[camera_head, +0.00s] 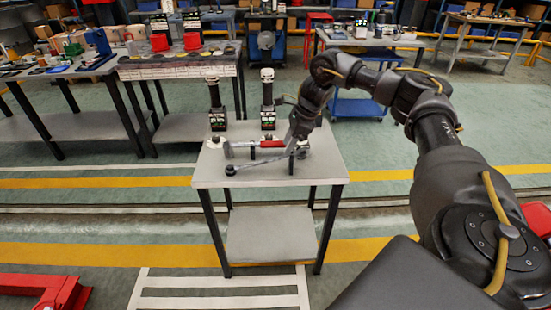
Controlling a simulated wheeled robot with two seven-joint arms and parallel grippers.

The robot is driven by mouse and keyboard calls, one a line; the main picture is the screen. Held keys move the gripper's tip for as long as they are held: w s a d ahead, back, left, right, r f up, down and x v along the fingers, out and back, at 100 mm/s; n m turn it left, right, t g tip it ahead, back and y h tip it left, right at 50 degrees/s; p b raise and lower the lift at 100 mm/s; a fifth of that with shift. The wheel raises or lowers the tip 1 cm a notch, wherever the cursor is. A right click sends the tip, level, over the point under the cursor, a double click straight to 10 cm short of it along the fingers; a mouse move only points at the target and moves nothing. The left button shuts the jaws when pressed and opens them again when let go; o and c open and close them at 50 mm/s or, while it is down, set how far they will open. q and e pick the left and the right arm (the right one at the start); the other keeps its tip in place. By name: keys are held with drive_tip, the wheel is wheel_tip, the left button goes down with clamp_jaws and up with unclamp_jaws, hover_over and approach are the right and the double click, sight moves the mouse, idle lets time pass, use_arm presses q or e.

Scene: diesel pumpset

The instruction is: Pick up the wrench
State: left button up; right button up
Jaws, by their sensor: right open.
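A small grey-topped table (205,178) stands in front of me. A long grey tool (258,163) with a round head at its left end lies on it; it looks like a ratchet-type wrench. A red-handled tool (262,144) with a metal head at its left lies just behind it. My right gripper (293,158) is open and reaches down at the right end of these tools. Its fingers partly hide the handle ends; I cannot tell whether it touches either. My left gripper is not in view.
Two black power tools (268,107) with white tops stand upright at the table's back. A workbench (175,66) with red bins is behind left. A blue cart (357,107) stands behind right. The table's front left corner is clear.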

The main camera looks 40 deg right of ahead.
sight(278, 158)
drive_tip(key=shift+w+p+x, duration=0.2)
drive_tip(key=shift+p+x, duration=0.15)
drive_tip(key=shift+x, duration=1.8)
drive_tip(key=shift+w+p+x, duration=0.2)
drive_tip(key=shift+p+x, duration=0.1)
drive_tip(key=shift+x, duration=1.8)
drive_tip(key=shift+r, duration=0.1)
clamp_jaws()
